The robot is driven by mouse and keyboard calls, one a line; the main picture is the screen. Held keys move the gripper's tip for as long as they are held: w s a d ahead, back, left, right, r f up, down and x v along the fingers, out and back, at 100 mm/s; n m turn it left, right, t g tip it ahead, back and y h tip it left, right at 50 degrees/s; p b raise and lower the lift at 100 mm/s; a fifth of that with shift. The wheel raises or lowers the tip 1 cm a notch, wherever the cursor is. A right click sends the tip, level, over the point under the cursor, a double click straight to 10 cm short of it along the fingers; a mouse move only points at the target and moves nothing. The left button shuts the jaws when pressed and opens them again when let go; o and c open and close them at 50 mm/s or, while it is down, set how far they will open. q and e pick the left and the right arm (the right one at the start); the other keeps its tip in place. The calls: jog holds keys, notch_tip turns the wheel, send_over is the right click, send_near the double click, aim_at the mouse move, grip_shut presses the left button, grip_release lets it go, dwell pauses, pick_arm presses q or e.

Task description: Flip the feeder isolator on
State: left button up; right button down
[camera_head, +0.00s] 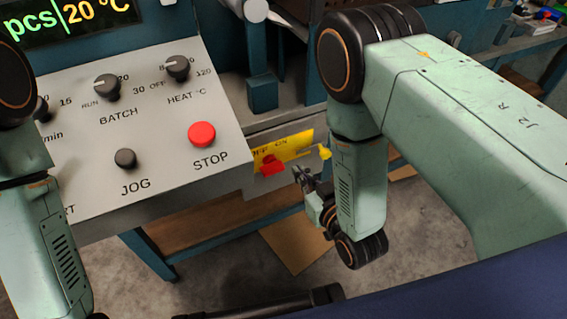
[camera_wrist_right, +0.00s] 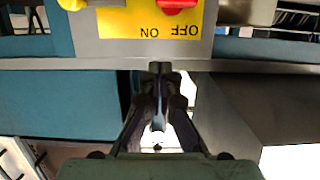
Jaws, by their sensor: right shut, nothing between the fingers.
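The feeder isolator is a yellow plate (camera_head: 290,147) lettered OFF and ON on the front edge of the machine, with a red handle (camera_head: 270,165) below the OFF lettering. In the right wrist view the plate (camera_wrist_right: 125,24) appears upside down at the top, and the red handle (camera_wrist_right: 178,5) is partly cut off on the OFF side. My right gripper (camera_head: 302,174) is just right of the red handle and apart from it. In the wrist view its closed fingertips (camera_wrist_right: 160,68) are empty, below the plate. My left gripper is out of view; only its arm shows.
The sloped control panel has a red STOP button (camera_head: 202,133), a black JOG knob (camera_head: 125,158) and a HEAT knob (camera_head: 178,67). A yellow part (camera_head: 325,152) sits at the plate's right end. Open floor (camera_head: 225,255) lies below the machine edge.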

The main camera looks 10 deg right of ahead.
jog(key=b, duration=0.3)
send_over(272, 168)
jog(key=s+d, duration=0.1)
jog(key=d, duration=0.2)
notch_tip(272, 168, down, 3)
jog(key=shift+r, duration=0.2)
notch_tip(272, 168, down, 3)
jog(key=shift+r+b, duration=0.2)
jog(key=shift+b, duration=0.45)
jog(key=shift+f, duration=0.7)
